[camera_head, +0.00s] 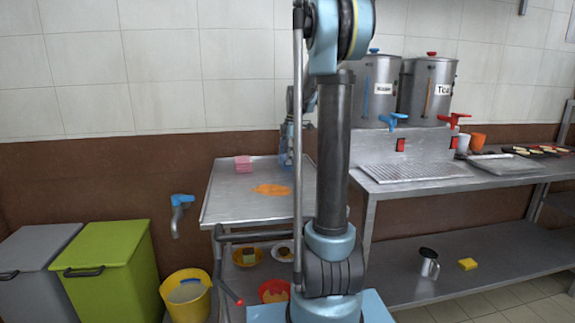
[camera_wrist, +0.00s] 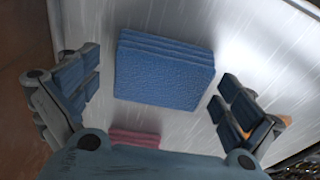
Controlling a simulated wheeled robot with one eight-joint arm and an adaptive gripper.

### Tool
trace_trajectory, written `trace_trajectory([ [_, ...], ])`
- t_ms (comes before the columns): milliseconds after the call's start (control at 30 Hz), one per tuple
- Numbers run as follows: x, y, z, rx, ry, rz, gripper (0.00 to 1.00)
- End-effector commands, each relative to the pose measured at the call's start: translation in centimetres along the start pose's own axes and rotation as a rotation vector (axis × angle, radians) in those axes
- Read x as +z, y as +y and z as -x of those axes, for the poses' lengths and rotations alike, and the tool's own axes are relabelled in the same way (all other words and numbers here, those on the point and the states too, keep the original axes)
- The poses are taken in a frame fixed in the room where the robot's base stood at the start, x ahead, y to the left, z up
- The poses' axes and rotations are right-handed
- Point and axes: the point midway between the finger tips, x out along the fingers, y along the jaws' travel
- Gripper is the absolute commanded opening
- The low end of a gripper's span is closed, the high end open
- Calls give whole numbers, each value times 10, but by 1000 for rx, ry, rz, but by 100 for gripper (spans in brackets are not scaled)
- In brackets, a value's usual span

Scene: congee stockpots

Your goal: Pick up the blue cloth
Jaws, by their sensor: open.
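The blue cloth (camera_wrist: 165,70) is a folded, layered stack lying flat on the metal tray-like top of a steel cart (camera_head: 235,207). In the wrist view it lies between and slightly beyond the two fingers of my gripper (camera_wrist: 162,92). The fingers are spread wide, one on each side, with visible gaps to the cloth. Nothing is held. In the head view my gripper (camera_head: 287,158) is low over the back right of the cart top, partly hidden behind my arm. The blue cloth cannot be made out clearly there.
A pink folded cloth (camera_head: 243,163) lies on the cart top, also showing in the wrist view (camera_wrist: 133,137). An orange spill (camera_head: 272,189) is in front of it. A steel counter (camera_head: 435,183) with two urns stands right. Green bin (camera_head: 105,265) and yellow bucket (camera_head: 187,297) stand left.

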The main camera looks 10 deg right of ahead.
Motion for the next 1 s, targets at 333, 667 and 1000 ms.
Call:
trace_trajectory([
  [333,1,0,-2,0,0,-1,84],
  [667,1,0,-2,0,0,-2,59],
  [1000,-2,0,17,0,0,-2,59],
])
